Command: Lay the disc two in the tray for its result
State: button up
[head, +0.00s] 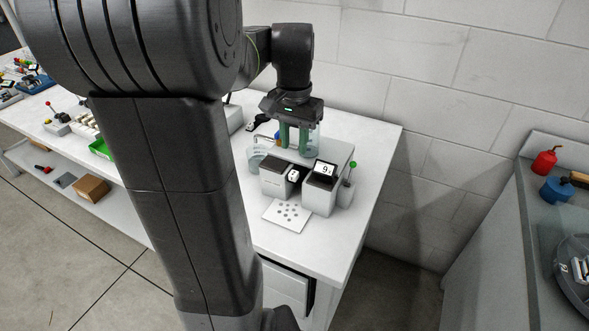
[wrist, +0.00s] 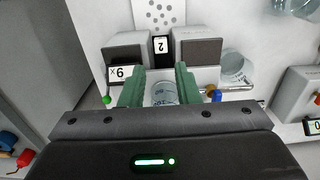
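My gripper (head: 296,135) hangs over the back of a small white station, green fingers pointing down. In the wrist view the fingers (wrist: 161,70) stand apart, and I see nothing clamped between them. A small white block marked 2 (wrist: 160,46) sits in the gap between two grey boxes; it also shows in the head view (head: 294,175). I cannot tell which part is the tray. I cannot make out disc two for certain.
A white plate with several grey spots (head: 275,222) lies in front of the boxes. A clear beaker (head: 257,157) stands left of the station; another (wrist: 163,93) shows between my fingers, apparently behind them. A green-knobbed lever (head: 351,166) stands at right. The wall is close behind.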

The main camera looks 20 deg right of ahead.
aim_at(293, 173)
notch_tip(293, 173, down, 9)
jog(key=shift+a+r, duration=0.1)
jog(key=shift+c, duration=0.4)
grip_shut()
jog(key=s+a, duration=0.6)
jog(key=a, duration=0.1)
jog(key=shift+a+r, duration=0.15)
jog(key=shift+a, duration=0.05)
dwell(1.1)
jog(key=shift+s, duration=0.1)
notch_tip(293, 173, up, 6)
jog(key=p, duration=0.5)
jog(key=shift+r+p, duration=0.25)
jog(key=shift+p, duration=0.15)
dwell(0.4)
